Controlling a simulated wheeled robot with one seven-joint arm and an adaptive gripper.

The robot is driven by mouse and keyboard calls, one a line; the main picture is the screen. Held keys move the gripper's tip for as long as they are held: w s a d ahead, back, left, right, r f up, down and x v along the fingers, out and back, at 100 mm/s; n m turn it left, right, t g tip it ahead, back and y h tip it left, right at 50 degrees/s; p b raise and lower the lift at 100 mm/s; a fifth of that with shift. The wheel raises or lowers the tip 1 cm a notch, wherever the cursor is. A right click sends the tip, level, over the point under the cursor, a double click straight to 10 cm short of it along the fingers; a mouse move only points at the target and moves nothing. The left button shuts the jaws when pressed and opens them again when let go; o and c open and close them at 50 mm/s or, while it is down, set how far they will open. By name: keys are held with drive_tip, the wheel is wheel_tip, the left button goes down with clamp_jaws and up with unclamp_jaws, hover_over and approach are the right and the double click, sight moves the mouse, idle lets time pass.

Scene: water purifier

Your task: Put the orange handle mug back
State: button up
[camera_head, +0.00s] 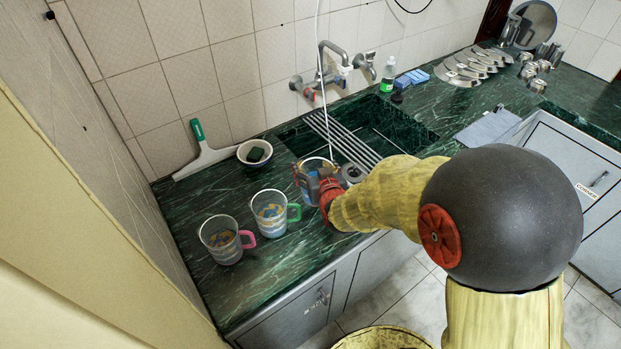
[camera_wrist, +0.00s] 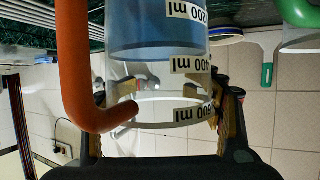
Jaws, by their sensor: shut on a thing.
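The orange handle mug is a clear measuring mug with ml labels and bluish contents in its lower part. It fills the middle of the wrist view (camera_wrist: 155,60), upside down there, with its orange handle on the left. In the head view the mug (camera_head: 302,178) is partly hidden behind my gripper, at the sink's front-left corner. My gripper (camera_head: 322,190) is shut on the mug, with a finger on each side of it in the wrist view (camera_wrist: 165,125). I cannot tell whether the mug's base touches the counter.
A green-handled mug (camera_head: 268,213) and a pink-handled mug (camera_head: 220,240) stand on the green counter (camera_head: 265,275) to the left. A white bowl (camera_head: 254,154) and squeegee (camera_head: 200,155) lie behind. The sink rack (camera_head: 345,140) and faucet (camera_head: 335,75) are at the back.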

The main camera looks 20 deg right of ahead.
sight(311, 175)
drive_tip(key=shift+w+a+f, duration=0.15)
drive_tip(key=shift+w+f, duration=0.35)
drive_tip(key=shift+f, duration=0.1)
drive_tip(key=shift+w+a+f+b, duration=0.15)
drive_tip(key=shift+f+b, duration=0.4)
drive_tip(key=shift+f, duration=0.3)
drive_tip(key=shift+w+d+f+b, duration=0.1)
drive_tip(key=shift+f+b, duration=0.4)
drive_tip(key=shift+f, duration=0.35)
drive_tip(key=shift+f, duration=0.15)
drive_tip(key=o, duration=1.9)
drive_tip(key=shift+s, duration=0.1)
